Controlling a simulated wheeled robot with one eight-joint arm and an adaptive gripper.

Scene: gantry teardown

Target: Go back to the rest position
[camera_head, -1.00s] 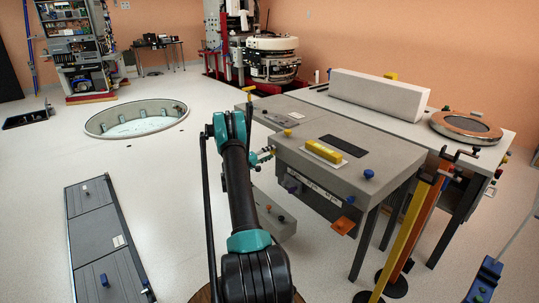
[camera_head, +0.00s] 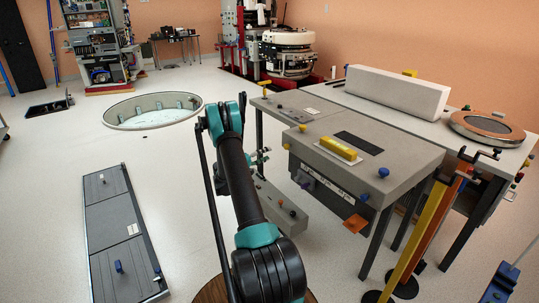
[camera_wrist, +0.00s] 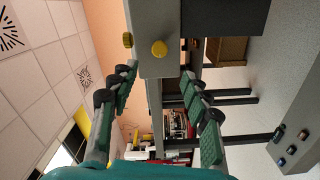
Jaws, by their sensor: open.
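My gripper (camera_wrist: 157,90) is open and empty in the wrist view, with its two green-padded fingers spread apart. Between and beyond the fingertips is the end of a grey block-like part (camera_wrist: 158,30) with two yellow knobs (camera_wrist: 159,48). I cannot tell how far the fingers are from it. In the head view my black and teal arm reaches forward beside the grey table (camera_head: 365,170); the gripper itself is mostly hidden behind the arm there.
The grey table carries a yellow handle (camera_head: 338,148), a long pale block (camera_head: 398,93) and a copper-rimmed disc (camera_head: 487,127). A round floor pit (camera_head: 152,110) and a grey floor panel (camera_head: 123,232) lie left. Floor between them is clear.

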